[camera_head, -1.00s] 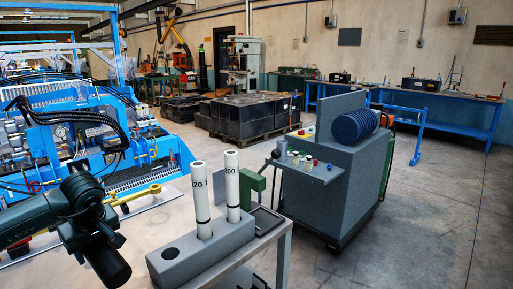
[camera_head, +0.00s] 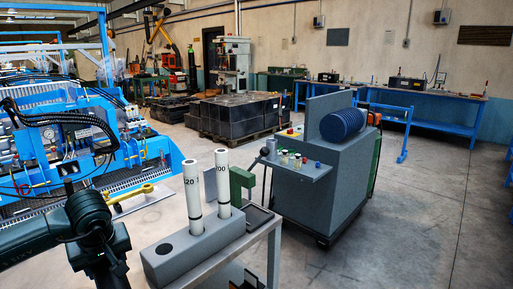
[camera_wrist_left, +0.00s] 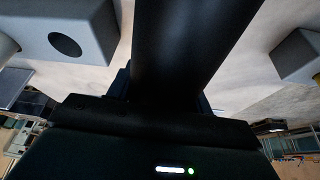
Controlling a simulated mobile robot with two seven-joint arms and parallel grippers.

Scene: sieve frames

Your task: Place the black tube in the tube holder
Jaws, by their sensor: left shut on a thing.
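The black tube (camera_wrist_left: 195,45) runs upward through the wrist view, and my left gripper (camera_wrist_left: 160,95) is shut on it. In the head view my left gripper (camera_head: 108,262) hangs at the lower left, to the left of the holder; the tube there is hard to tell from the dark gripper. The tube holder (camera_head: 205,243) is a grey block on a bench, with one empty round hole at its near left end. Two white numbered tubes (camera_head: 193,200) stand upright in its other places. The holder's hole end (camera_wrist_left: 95,25) shows at upper left in the wrist view, apart from the black tube. My right gripper is not seen.
A green block (camera_head: 241,187) and a dark tray (camera_head: 252,218) sit behind the holder on the bench. A grey machine cabinet (camera_head: 325,190) stands beyond it. Blue machinery (camera_head: 60,150) fills the left. The floor at right is clear.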

